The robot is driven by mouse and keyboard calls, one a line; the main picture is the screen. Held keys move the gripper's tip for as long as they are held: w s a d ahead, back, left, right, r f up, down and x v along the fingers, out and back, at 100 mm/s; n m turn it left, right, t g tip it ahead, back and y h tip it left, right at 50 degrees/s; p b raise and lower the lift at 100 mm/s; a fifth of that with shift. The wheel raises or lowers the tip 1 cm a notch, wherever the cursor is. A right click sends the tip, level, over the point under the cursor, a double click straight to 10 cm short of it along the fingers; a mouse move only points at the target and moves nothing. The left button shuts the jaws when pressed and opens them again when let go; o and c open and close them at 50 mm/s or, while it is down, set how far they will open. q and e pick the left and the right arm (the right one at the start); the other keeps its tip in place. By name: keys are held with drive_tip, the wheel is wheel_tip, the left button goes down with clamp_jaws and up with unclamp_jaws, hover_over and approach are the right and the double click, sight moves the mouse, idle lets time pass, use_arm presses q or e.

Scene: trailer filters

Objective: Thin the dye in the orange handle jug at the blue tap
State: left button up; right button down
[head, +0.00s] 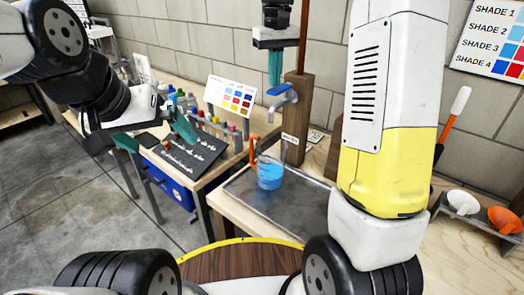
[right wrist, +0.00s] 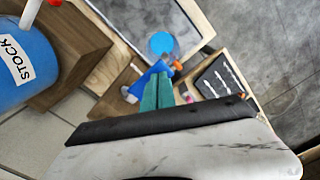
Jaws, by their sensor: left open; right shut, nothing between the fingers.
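The clear jug (head: 270,176) stands upright on the grey tray (head: 290,208) below the tap and holds bright blue liquid. Its orange handle (head: 253,150) faces left. The tap (head: 284,106) has a blue lever (head: 278,90) and is fixed to a wooden post. My right gripper (head: 275,82) is shut and empty, its teal fingertips just above the lever; contact cannot be told. In the right wrist view the fingers (right wrist: 156,92) overlap the blue lever (right wrist: 146,80), with the blue liquid (right wrist: 162,43) beyond. My left gripper (head: 158,138) is open and empty over the side table, left of the jug.
A dark mat (head: 190,152) and a row of small bottles lie under and behind my left gripper. A colour chart (head: 231,101) stands behind them. A blue STOCK barrel (right wrist: 22,68) shows in the right wrist view.

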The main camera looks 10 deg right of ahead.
drive_tip(key=shift+f, duration=1.35)
drive_tip(key=shift+r, duration=0.15)
idle(5.8)
wheel_tip(320, 180, up, 8)
drive_tip(key=shift+r, duration=0.15)
idle(0.5)
